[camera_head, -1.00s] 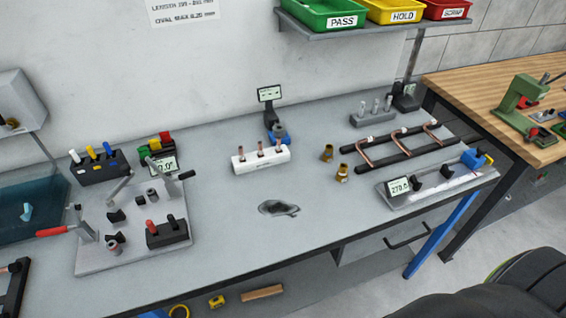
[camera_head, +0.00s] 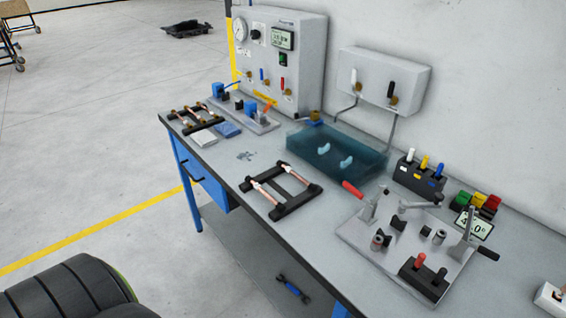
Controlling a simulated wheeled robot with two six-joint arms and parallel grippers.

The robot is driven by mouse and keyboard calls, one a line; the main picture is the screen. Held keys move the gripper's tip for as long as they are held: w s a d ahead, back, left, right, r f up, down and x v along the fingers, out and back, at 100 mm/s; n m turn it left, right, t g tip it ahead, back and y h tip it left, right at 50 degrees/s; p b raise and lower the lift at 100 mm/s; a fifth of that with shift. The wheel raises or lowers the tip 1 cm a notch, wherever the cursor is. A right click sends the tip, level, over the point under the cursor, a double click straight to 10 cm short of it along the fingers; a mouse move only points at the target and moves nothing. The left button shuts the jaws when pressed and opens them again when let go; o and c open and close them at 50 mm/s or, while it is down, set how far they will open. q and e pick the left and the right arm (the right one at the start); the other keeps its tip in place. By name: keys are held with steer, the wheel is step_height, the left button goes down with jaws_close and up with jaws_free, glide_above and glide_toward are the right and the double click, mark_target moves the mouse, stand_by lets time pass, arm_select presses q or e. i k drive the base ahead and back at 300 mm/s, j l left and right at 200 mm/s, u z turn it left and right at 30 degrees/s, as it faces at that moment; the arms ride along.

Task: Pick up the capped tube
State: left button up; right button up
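Two copper tubes with pale ends lie across a black rack (camera_head: 300,203) near the middle of the bench: one tube (camera_head: 264,193) on the left, one tube (camera_head: 296,176) on the right. A second black rack (camera_head: 180,124) at the bench's far left end also carries copper tubes (camera_head: 186,111). The pale ends are too small for me to tell which tube is capped. Neither of my grippers is in view.
A translucent teal tray (camera_head: 365,171) with light blue pieces lies behind the middle rack. A gauge panel (camera_head: 312,60) stands at the back.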

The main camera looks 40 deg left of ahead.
mark_target(310, 186)
steer(key=i+j+u, duration=0.1)
steer(key=u, duration=0.95)
